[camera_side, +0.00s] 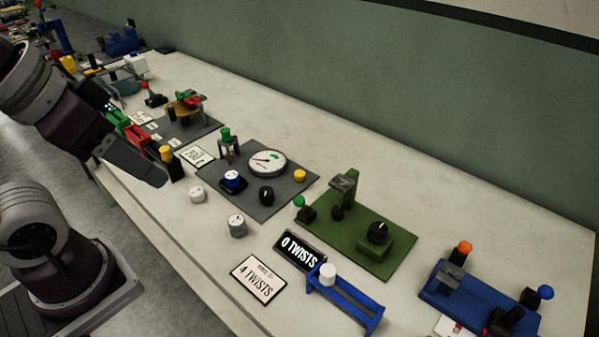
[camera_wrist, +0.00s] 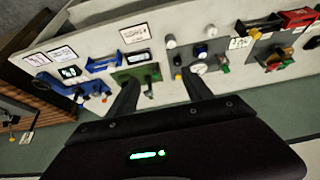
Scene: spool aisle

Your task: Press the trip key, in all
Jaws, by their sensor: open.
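No part carries a readable trip key label, so I cannot tell which one it is. Candidate parts are the green plate (camera_side: 395,262) with a green knob (camera_side: 299,201) and a black knob (camera_side: 378,231), the grey plate (camera_side: 290,190) with a dial (camera_side: 267,163), a blue-topped knob (camera_side: 232,177) and a yellow button (camera_side: 300,175), and the blue fixture (camera_side: 470,292) with an orange knob (camera_side: 465,247). My gripper (camera_wrist: 161,78) is open and empty in the wrist view, its two fingers spread above the bench. In the side view my arm is at the left.
A display (camera_side: 299,250) reads 0 TWISTS; a card (camera_side: 258,281) reads 4 TWISTS. A blue bracket (camera_side: 345,299) with a white knob (camera_side: 328,274) stands beside them. Two loose white knobs (camera_side: 237,226) sit near the front edge. The bench (camera_side: 440,190) is clear towards the wall.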

